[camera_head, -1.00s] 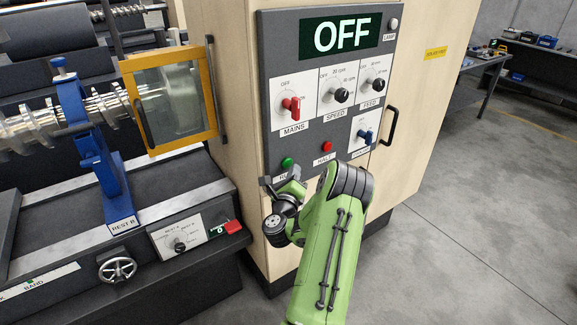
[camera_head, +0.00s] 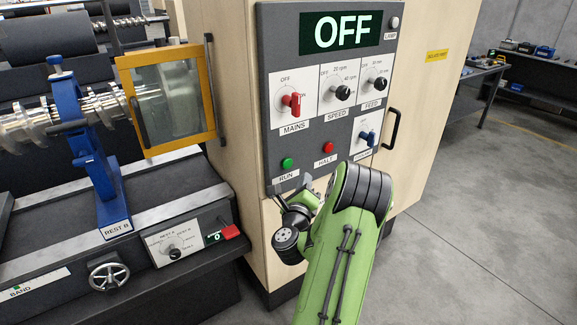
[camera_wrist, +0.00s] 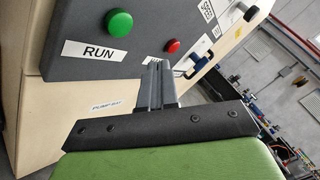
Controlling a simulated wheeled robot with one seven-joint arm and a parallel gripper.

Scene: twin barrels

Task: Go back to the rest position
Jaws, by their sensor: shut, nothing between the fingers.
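My gripper (camera_head: 292,187) is at the lower edge of the grey control panel (camera_head: 264,80), just below the green RUN button (camera_head: 287,163). In the wrist view my gripper (camera_wrist: 158,66) shows its two fingers together with nothing between them. There the RUN button (camera_wrist: 119,21) is up and to the left of the fingertips, apart from them, and the red HALT button (camera_wrist: 173,46) is just to their right. The panel's display (camera_head: 341,31) reads OFF. My green arm reaches up from the bottom of the head view.
A machine with a shiny crankshaft-like part (camera_head: 20,130), a blue rest (camera_head: 95,165) and a yellow-framed guard (camera_head: 168,95) stands at left. A black handle (camera_head: 392,128) juts from the cabinet (camera_head: 425,75). The floor (camera_head: 480,220) at right is clear before a dark workbench (camera_head: 475,90).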

